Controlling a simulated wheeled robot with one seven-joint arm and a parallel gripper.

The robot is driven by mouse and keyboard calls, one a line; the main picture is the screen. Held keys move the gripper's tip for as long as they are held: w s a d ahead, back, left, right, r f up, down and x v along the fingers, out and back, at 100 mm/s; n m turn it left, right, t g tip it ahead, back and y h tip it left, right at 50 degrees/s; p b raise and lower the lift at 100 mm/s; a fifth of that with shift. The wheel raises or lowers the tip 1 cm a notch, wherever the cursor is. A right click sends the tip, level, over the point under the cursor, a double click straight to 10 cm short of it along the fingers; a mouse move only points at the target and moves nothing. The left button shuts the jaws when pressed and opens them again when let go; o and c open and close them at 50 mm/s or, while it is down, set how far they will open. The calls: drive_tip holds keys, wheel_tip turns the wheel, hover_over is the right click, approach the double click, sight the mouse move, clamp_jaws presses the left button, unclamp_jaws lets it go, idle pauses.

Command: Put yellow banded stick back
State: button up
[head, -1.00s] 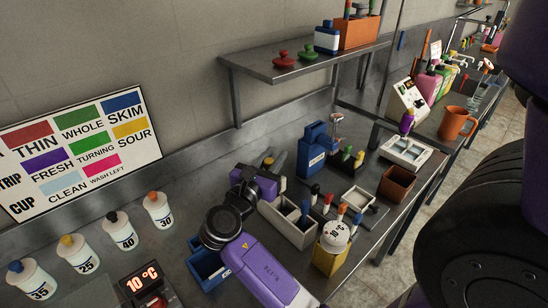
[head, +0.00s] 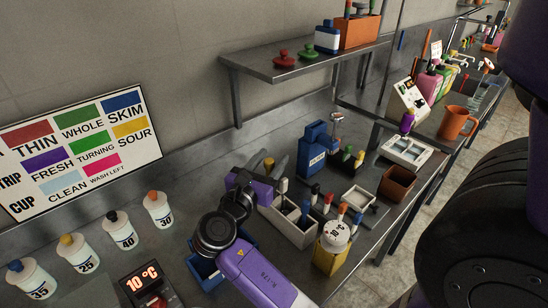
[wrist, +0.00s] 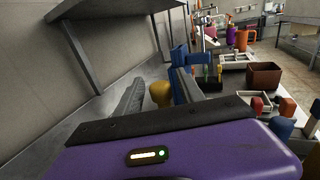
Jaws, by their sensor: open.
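My gripper (head: 269,158) is open, low over the back of the bench near the wall. In the wrist view its two grey fingers (wrist: 157,88) stand apart. A yellow rounded top (wrist: 160,94) shows between them, and it also shows in the head view (head: 268,163). It may be the yellow banded stick; no band can be made out, and its lower part is hidden by my gripper. I cannot tell whether the fingers touch it. A white rack (head: 298,235) with several coloured-top sticks stands right of my gripper.
A blue container (head: 314,148) and a small block with coloured knobs (head: 347,158) stand right of my gripper. A yellow tub (head: 326,261) stands in front. A blue bin (head: 205,272) sits partly under my arm. A shelf (head: 300,66) overhangs the back.

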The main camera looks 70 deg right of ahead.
drive_tip(key=shift+w+a, duration=0.2)
drive_tip(key=shift+a, duration=1.2)
drive_tip(key=shift+w+a, duration=0.2)
drive_tip(key=shift+a, duration=1.15)
drive_tip(key=shift+r, duration=0.1)
